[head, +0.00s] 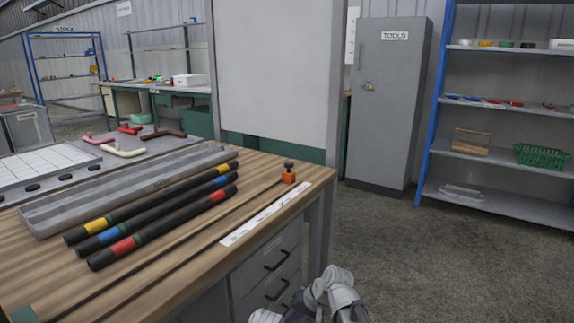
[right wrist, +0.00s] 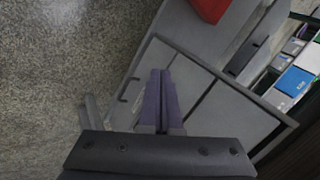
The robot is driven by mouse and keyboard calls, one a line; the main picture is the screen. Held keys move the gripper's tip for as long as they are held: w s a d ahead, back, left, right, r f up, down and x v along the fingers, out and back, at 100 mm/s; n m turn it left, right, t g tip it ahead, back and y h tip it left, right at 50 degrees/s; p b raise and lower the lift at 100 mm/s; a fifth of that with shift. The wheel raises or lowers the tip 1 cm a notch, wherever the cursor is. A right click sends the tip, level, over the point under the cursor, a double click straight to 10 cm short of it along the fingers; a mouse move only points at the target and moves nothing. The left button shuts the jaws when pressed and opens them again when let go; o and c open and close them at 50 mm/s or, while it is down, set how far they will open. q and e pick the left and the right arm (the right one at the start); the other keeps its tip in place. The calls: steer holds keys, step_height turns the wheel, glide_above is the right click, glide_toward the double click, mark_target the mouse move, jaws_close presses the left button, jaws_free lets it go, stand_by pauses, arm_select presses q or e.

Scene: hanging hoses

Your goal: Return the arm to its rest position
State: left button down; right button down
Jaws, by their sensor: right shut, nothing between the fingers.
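My right gripper (right wrist: 161,76) shows in the right wrist view with its two purple fingers together and nothing between them. Below it in that view are the concrete floor and a grey cabinet frame (right wrist: 190,85). In the head view, part of my grey right arm (head: 333,288) shows at the bottom, in front of the bench (head: 215,200); its fingers cannot be made out there. My left arm and gripper are not in view. Three black hoses with yellow, blue and red bands lie side by side on the bench, the red-banded one (head: 165,228) nearest.
A long grey tray (head: 130,187) lies behind the hoses. A white ruler strip (head: 262,217) and an orange clamp-like block (head: 289,177) are near the bench's right edge. A tools cabinet (head: 388,110) and blue-framed shelf (head: 433,120) stand behind. The floor (head: 440,260) to the right is clear.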

steer(key=s+d+f+n+g+h, duration=0.1)
steer(key=s+d+f+n+h, duration=0.2)
steer(key=s, duration=0.5)
steer(key=s+d+n+g+h, duration=0.15)
steer(key=s+h, duration=0.25)
steer(key=s, duration=0.5)
step_height(320, 180, up, 38)
steer(key=p, duration=3.8)
steer(key=shift+d+h+p, duration=0.3)
steer(key=shift+d, duration=0.05)
steer(key=shift+w+n, duration=0.1)
steer(key=shift+n, duration=0.15)
